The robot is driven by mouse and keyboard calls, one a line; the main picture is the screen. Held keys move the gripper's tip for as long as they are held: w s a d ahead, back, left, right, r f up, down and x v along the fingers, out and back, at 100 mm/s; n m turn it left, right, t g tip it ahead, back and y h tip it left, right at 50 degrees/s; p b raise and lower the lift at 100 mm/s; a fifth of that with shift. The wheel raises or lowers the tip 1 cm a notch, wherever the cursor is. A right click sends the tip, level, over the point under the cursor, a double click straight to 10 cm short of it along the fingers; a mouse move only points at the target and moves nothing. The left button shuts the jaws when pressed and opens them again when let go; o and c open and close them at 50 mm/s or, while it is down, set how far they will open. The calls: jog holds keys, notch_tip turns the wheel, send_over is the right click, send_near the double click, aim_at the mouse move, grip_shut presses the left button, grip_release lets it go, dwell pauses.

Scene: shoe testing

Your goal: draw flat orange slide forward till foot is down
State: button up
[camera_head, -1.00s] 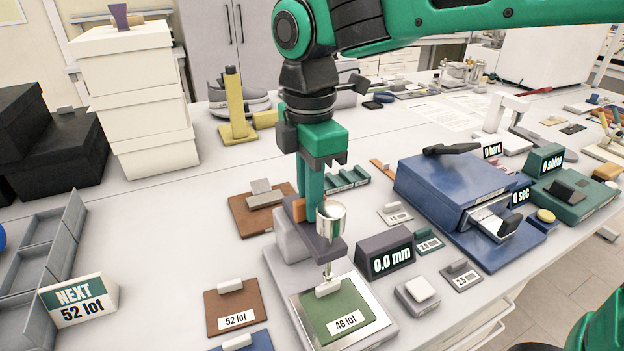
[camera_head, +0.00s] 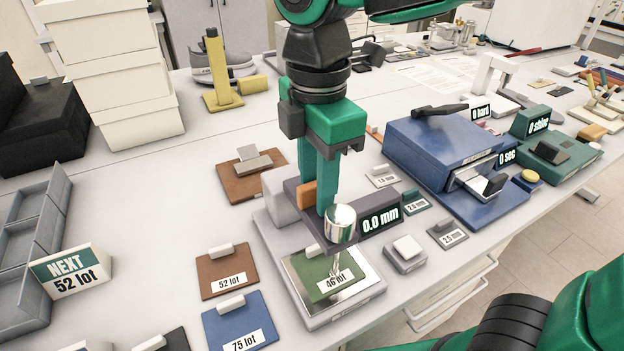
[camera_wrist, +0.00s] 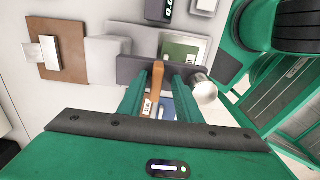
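The flat orange slide (camera_head: 308,196) stands upright on the dark arm of the thickness gauge (camera_head: 325,240). My gripper (camera_head: 316,200) is down at the slide with one teal finger on either side. In the wrist view the orange slide (camera_wrist: 157,78) lies between the fingers, with a gap showing beside it, so the gripper looks open around it. The silver weight and its thin stem (camera_head: 340,226) are in front of the slide, over a green sample labelled 46 lot (camera_head: 309,272). Whether the foot touches the sample is too small to tell. The display (camera_head: 381,218) reads 0.0 mm.
Brown 52 lot (camera_head: 226,275) and blue 75 lot (camera_head: 238,318) samples lie left of the gauge. A blue tester (camera_head: 440,150) stands at the right, behind small marked blocks. Grey bins (camera_head: 35,250) and a NEXT sign (camera_head: 70,271) are at the left.

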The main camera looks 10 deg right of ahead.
notch_tip(320, 180, up, 11)
dwell(0.7)
jog(key=shift+w+f, duration=0.1)
jog(key=shift+f, duration=0.05)
jog(key=w+d+f+m, duration=0.2)
jog(key=d+f+m, duration=0.4)
jog(key=d, duration=0.4)
jog(key=w+d+f+m, duration=0.2)
jog(key=d+f+m, duration=0.2)
jog(key=d+m, duration=0.45)
jog(key=s+d+f+m, duration=0.5)
jog(key=d+m, duration=0.2)
jog(key=d, duration=0.1)
jog(key=s+d+f+m, duration=0.6)
jog(key=d+m, duration=0.1)
jog(key=d, duration=0.2)
jog(key=shift+s, duration=0.3)
jog(key=shift+w, duration=0.1)
